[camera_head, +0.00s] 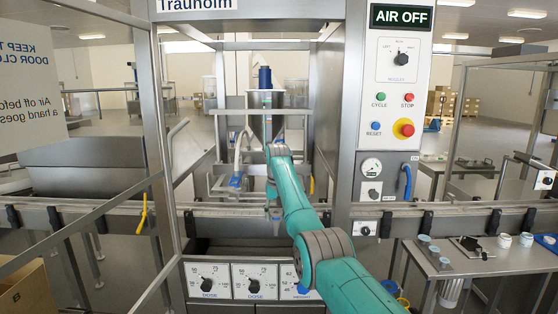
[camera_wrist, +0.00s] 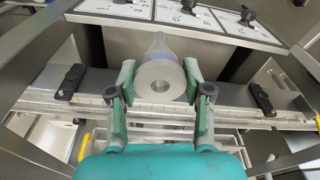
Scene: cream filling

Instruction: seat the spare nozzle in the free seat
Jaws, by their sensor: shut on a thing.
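The spare nozzle (camera_wrist: 160,70) is in my gripper in the wrist view. It shows a pale round end with a central hole, and a bluish translucent taper points away beyond it. My gripper (camera_wrist: 159,76) has one finger on each side of it, shut on it. In the head view my gripper (camera_head: 273,196) is at the filling machine, below the hopper (camera_head: 265,127) and above the conveyor. A blue-tipped part (camera_head: 236,180) hangs at the machine's cross bar, left of my gripper. I cannot make out the free seat; my arm covers part of that area.
The conveyor rail (camera_head: 100,212) with black clamps runs across. Dose dials (camera_head: 254,281) are below it. Machine posts stand close on both sides. A side table (camera_head: 470,262) at right holds several small cups. The sign (camera_head: 401,17) reads AIR OFF.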

